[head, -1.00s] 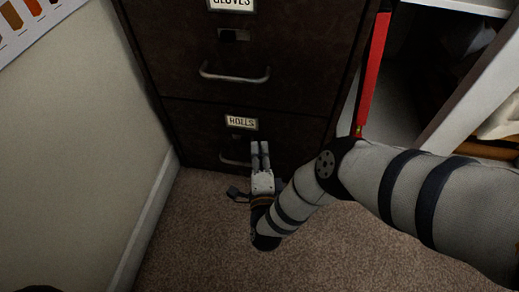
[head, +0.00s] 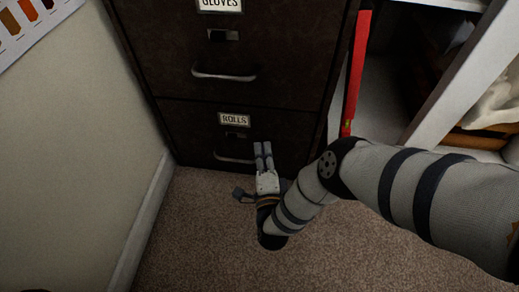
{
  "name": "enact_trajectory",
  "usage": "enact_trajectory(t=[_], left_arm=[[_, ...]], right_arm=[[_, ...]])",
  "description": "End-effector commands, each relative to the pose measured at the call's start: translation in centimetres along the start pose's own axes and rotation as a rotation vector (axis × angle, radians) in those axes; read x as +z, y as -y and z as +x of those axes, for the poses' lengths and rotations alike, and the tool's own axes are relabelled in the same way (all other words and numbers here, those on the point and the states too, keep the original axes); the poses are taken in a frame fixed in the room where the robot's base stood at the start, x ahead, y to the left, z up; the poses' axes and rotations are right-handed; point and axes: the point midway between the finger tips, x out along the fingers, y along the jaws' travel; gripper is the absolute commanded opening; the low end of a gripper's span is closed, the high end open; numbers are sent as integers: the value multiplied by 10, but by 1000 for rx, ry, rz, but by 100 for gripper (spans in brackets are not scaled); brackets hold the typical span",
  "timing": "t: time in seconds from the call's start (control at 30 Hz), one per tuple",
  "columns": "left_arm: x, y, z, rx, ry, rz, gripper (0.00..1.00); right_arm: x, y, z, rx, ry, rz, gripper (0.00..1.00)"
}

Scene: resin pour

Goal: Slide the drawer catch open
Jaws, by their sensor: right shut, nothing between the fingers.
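A dark filing cabinet has a lower drawer (head: 190,128) labelled ROLLS and an upper drawer (head: 285,60) labelled GLOVES. The lower drawer's catch (head: 235,135) is a small dark recess between its label and its handle (head: 232,158). The upper drawer has a similar catch (head: 223,36) above its handle (head: 224,74). Both drawers look shut. My right gripper (head: 263,148) is shut and empty, its two fingers side by side and pointing at the lower drawer, to the right of the lower catch and handle. Whether the fingertips touch the drawer front cannot be told. My left gripper is out of view.
A wall with a white baseboard (head: 146,222) runs along the left. A red upright bar (head: 357,75) stands beside the cabinet's right side. A white shelf unit (head: 460,85) holding items is at the right. The carpet (head: 195,235) in front is clear.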

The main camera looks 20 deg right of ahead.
Motion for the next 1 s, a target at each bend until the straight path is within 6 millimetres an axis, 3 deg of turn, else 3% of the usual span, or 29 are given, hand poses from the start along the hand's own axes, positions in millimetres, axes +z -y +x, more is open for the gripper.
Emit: enact_trajectory(t=[0.03, 0.2, 0.4, 1.0], left_arm=[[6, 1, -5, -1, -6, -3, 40], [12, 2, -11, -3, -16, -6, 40], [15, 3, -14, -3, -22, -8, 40], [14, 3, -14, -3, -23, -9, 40]], right_arm=[[3, 4, -16, 7, 6, 4, 0], [3, 3, -56, 6, 5, 4, 0], [2, 2, -84, 5, 4, 4, 0], [2, 1, -89, 4, 3, 3, 0]])
